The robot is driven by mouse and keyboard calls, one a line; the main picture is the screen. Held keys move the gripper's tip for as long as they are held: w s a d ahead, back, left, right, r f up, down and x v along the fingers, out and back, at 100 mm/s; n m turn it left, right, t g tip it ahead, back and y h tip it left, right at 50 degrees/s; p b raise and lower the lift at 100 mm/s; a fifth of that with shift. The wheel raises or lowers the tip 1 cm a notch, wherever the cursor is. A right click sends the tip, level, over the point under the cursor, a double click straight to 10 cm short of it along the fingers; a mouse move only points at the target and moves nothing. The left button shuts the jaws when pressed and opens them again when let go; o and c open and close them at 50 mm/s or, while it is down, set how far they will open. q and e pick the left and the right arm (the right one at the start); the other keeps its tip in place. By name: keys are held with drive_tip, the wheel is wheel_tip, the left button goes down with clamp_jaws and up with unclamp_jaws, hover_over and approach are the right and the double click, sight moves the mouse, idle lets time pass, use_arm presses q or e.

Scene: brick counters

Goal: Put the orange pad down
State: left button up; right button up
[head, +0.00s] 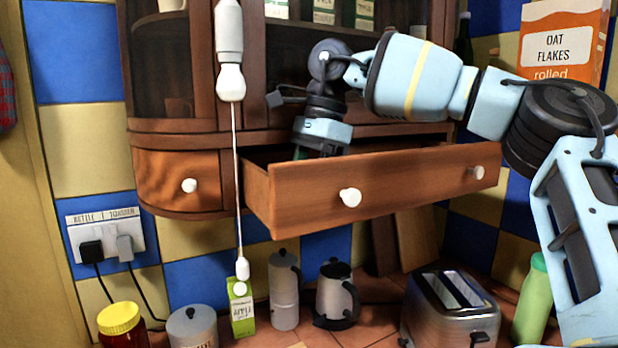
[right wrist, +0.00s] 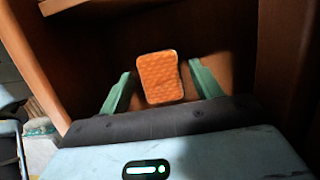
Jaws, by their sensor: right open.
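The orange pad (right wrist: 160,78) shows in the right wrist view as a small quilted rectangle with a pale edge. It appears to lie on the drawer's brown floor. My right gripper (right wrist: 160,88) is open, its green fingers on either side of the pad with gaps at both sides. In the head view my right gripper (head: 316,152) reaches down into the open drawer (head: 385,188) from above. The drawer front hides the pad and most of the fingers there. My left gripper is not in view.
The cabinet's glass doors stand just behind my gripper. A white pull cord (head: 236,180) hangs in front, left of the drawer. Below are a toaster (head: 450,308), a kettle (head: 337,295), a moka pot (head: 285,290) and a juice carton (head: 242,308). An oat box (head: 562,45) stands upper right.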

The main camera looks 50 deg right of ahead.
drive_tip(key=v, duration=1.2)
drive_tip(key=shift+s, duration=0.3)
